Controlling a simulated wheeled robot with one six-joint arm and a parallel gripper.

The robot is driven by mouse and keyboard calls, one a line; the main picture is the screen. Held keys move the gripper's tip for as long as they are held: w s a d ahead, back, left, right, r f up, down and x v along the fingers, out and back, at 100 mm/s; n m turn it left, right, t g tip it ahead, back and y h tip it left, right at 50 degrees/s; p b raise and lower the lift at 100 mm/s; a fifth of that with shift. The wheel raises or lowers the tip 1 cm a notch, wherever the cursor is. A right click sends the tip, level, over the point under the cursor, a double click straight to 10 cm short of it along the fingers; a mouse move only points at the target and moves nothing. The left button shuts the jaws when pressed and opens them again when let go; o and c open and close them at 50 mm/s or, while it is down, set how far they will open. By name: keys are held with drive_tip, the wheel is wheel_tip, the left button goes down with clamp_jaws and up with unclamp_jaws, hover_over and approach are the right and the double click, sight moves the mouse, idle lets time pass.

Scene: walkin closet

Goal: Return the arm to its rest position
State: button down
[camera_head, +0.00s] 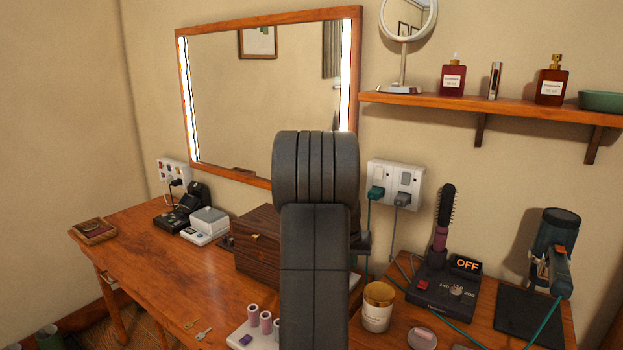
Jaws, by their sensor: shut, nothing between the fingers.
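My arm (316,240) rises dark grey in the middle of the head view, from the bottom edge to a thick rounded joint (315,170) in front of the mirror's lower right corner. My gripper does not show; the arm may hide it. A small dark part (361,241) juts out to the right of the arm, and I cannot tell what it belongs to. The arm covers part of a dark wooden box (257,248) on the dressing table (150,245).
A shelf (420,102) holds bottles and a round mirror. Left of the arm are a scale-like white device (205,226) and hair rollers (254,314). To the right are a candle jar (377,306), a hairbrush styler (443,222), a hair dryer (555,245) and cords.

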drive_tip(key=n, duration=0.3)
drive_tip(key=w+n, duration=0.1)
drive_tip(key=n, duration=0.3)
drive_tip(key=n+g, duration=0.1)
drive_tip(key=n, duration=0.3)
drive_tip(key=shift+w+y, duration=0.2)
drive_tip(key=shift+y, duration=0.2)
drive_tip(key=shift+r, duration=0.1)
idle(0.3)
